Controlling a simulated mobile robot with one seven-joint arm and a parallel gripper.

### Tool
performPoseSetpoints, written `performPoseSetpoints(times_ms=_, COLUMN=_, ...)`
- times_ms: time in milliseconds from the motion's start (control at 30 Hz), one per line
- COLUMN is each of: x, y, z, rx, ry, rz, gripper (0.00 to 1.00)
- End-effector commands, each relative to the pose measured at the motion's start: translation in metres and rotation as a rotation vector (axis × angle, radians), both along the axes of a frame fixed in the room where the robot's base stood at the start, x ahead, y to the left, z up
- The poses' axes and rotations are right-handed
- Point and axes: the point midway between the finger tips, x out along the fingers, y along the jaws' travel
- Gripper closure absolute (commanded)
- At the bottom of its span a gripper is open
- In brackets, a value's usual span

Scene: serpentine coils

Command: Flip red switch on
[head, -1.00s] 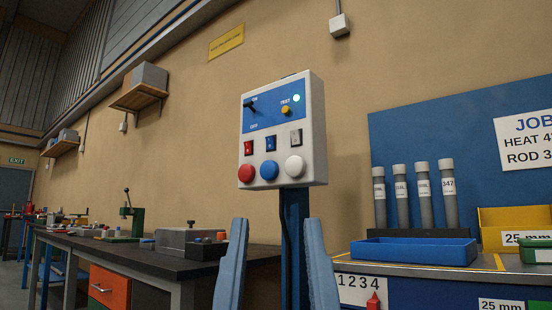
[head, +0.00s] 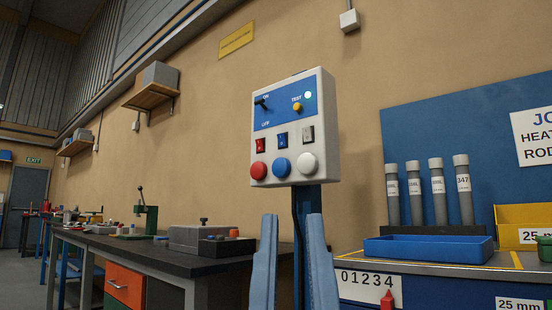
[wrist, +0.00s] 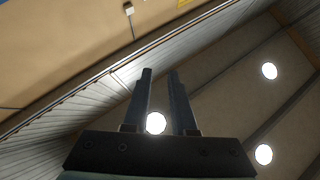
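The red switch (head: 260,145) is a small rocker on the white control box (head: 329,112), at the left of a row with a blue switch (head: 282,139) and a grey switch (head: 307,133). It is too small to tell which way it is set. My gripper (head: 291,217) is empty, its two blue-grey fingers pointing up below the box, clear of the switch. The fingers stand apart with a narrowed gap. The wrist view also shows my gripper (wrist: 159,71) with a gap between the fingers, and the switch is not in that view.
A red button (head: 258,171), blue button (head: 280,167) and white button (head: 308,163) sit below the switches. A black lever (head: 262,102) and yellow test knob (head: 297,107) are above. A dark workbench (head: 170,254) stands left. A blue tray (head: 430,250) is on the right bench.

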Motion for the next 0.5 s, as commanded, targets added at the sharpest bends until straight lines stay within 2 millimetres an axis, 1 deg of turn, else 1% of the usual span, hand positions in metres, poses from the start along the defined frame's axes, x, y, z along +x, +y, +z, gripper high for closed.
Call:
performPoseSetpoints(times_ms=33, x=0.0, y=0.0, z=0.008, rx=0.0, ry=0.0, rz=0.0, gripper=0.86)
performPoseSetpoints(times_ms=100, x=0.0, y=0.0, z=0.018, rx=0.0, ry=0.0, rz=0.0, gripper=0.99)
performPoseSetpoints(times_ms=133, x=0.0, y=0.0, z=0.024, rx=0.0, ry=0.0, rz=0.0, gripper=1.0)
performPoseSetpoints(times_ms=267, x=0.0, y=0.0, z=0.058, rx=0.0, ry=0.0, rz=0.0, gripper=1.0)
performPoseSetpoints(times_ms=500, x=0.0, y=0.0, z=0.132, rx=0.0, ry=-0.001, rz=0.0, gripper=1.0)
